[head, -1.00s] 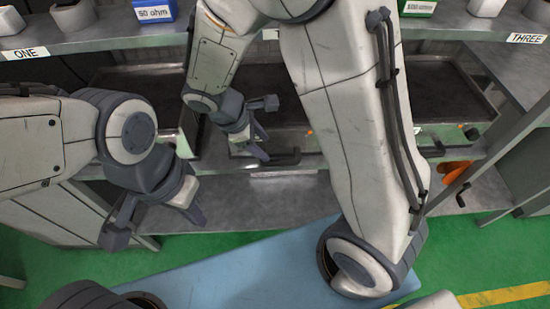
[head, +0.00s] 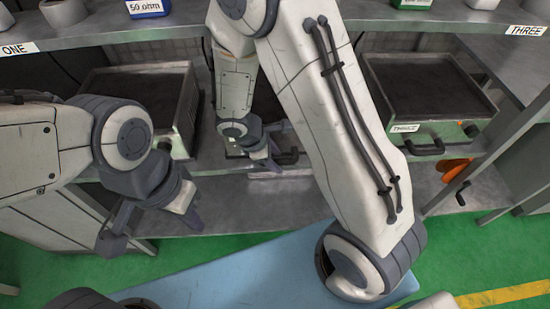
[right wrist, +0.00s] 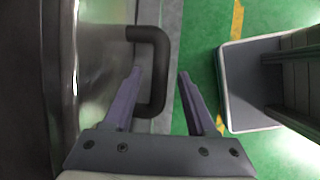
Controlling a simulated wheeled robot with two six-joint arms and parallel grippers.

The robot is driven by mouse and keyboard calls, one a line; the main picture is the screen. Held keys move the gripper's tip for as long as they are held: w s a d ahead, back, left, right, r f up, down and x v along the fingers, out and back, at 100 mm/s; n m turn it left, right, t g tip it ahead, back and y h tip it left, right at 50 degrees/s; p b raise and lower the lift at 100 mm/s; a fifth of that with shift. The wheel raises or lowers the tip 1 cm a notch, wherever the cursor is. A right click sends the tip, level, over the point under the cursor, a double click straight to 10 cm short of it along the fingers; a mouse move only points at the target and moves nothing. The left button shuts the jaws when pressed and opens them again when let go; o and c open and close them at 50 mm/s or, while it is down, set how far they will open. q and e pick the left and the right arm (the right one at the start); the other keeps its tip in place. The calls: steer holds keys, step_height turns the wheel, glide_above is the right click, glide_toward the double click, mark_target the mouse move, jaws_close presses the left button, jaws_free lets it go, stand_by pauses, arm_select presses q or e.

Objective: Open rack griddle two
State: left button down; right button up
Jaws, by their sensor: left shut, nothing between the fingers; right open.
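Rack griddle two is mostly hidden behind my right arm in the head view. Its dark handle (head: 288,157) shows beside my right gripper (head: 271,164). In the right wrist view the U-shaped handle (right wrist: 158,65) stands out from the metal front (right wrist: 105,65). My right gripper (right wrist: 160,73) is open there, with the handle's bar between its two fingers in the picture. I cannot tell whether a finger touches it. My left gripper (head: 194,219) is shut and empty, low at the left in front of the lower shelf.
Griddle one (head: 145,90) is at the left, and griddle three (head: 425,85), with its handle (head: 425,148), is at the right. An upper shelf (head: 110,36) runs above them. A lower shelf (head: 230,205) lies below. Green floor (head: 480,240) is open at the right.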

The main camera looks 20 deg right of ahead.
jaws_close()
stand_by(1.3)
